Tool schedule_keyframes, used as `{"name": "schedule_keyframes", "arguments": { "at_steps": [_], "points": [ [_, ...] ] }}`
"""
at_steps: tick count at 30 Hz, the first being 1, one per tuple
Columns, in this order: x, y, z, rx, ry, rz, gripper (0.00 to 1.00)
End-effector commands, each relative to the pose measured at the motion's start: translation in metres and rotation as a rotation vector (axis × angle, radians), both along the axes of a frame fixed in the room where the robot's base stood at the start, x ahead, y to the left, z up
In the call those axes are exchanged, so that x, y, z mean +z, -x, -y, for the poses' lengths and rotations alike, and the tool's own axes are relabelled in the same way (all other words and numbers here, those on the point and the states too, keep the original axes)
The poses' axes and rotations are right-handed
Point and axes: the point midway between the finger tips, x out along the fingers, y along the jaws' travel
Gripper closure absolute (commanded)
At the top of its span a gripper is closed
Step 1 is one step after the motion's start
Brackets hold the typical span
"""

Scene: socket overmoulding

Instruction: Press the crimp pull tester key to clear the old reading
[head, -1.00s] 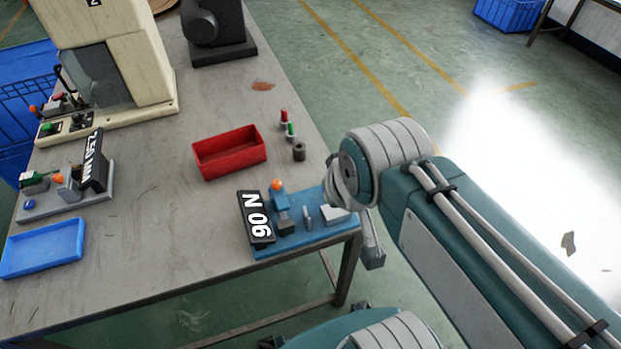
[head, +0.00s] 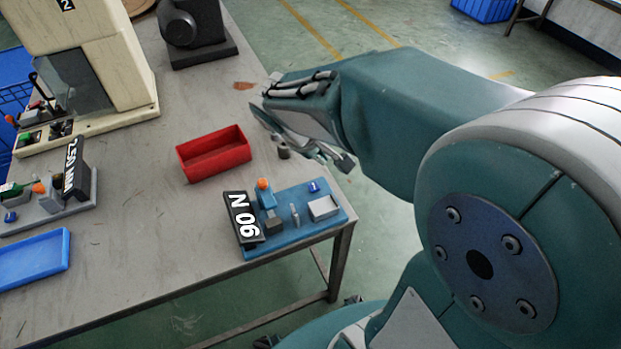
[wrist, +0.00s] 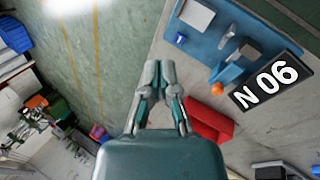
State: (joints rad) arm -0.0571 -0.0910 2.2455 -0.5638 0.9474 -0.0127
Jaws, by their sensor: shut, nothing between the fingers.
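The crimp pull tester has a blue base (head: 287,234) near the table's front right corner, with a black display (head: 243,218) reading 90 N. A small blue key (head: 313,186) sits on the base's far side, behind a light grey block. The wrist view shows the tester upside down, with the key (wrist: 180,39) to the upper right of my fingertips. My gripper (wrist: 158,72) is shut and empty, above and apart from the tester. In the head view my gripper (head: 340,160) hangs beyond the tester, near the table's right edge, partly covered by my arm.
A red tray (head: 214,154) lies behind the tester. A gauge stand (head: 75,195) reading 2.50 MM and a blue tray (head: 35,262) are at left. A cream press (head: 105,70) stands at the back left. Bare table lies between.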

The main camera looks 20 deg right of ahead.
Motion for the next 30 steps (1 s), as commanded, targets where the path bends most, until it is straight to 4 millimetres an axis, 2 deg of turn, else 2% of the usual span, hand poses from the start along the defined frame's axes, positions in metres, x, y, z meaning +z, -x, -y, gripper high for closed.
{"name": "schedule_keyframes", "arguments": {
  "at_steps": [3, 9, 15, 19, 30],
  "points": [
    [-0.027, -0.028, 0.009, 0.08, 0.105, -0.097, 1.0],
    [-0.074, -0.071, 0.021, 0.227, 0.269, -0.235, 1.0],
    [-0.108, -0.097, 0.026, 0.335, 0.373, -0.32, 1.0],
    [-0.116, -0.102, 0.027, 0.36, 0.395, -0.336, 1.0],
    [-0.118, -0.102, 0.027, 0.36, 0.395, -0.337, 1.0]
  ]
}}
